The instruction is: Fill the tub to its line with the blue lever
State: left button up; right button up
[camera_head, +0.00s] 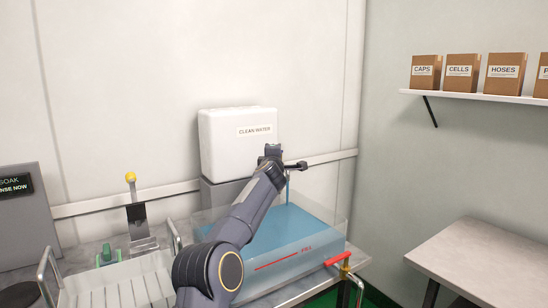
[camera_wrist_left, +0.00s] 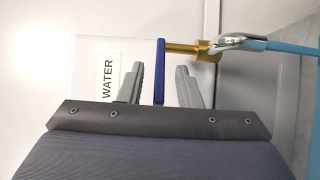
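The clear tub (camera_head: 338,212) holds blue water (camera_head: 285,232). The blue lever (camera_wrist_left: 160,72) is on a brass valve (camera_wrist_left: 185,49) in the left wrist view. A blue water stream (camera_wrist_left: 280,46) runs from the spout; in the head view it falls into the tub. My left gripper (camera_wrist_left: 160,66) is open, its fingers on either side of the lever with a gap each side. My right gripper is not in view.
The white clean water tank (camera_head: 225,150) stands behind the tub. A red-handled valve (camera_head: 338,259) is at the tub's front right corner. A yellow-knobbed lever (camera_head: 130,178), a green item (camera_head: 107,255) and a ribbed tray (camera_head: 118,290) are left. A grey table (camera_head: 490,262) is at right.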

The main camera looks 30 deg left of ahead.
pick_arm(q)
jog(key=shift+s+d+b, duration=0.15)
jog(key=shift+s+b, duration=0.1)
jog(key=shift+b, duration=0.1)
jog(key=b+v, duration=0.3)
jog(key=v, duration=0.4)
jog(key=shift+b, duration=0.4)
dwell(6.6)
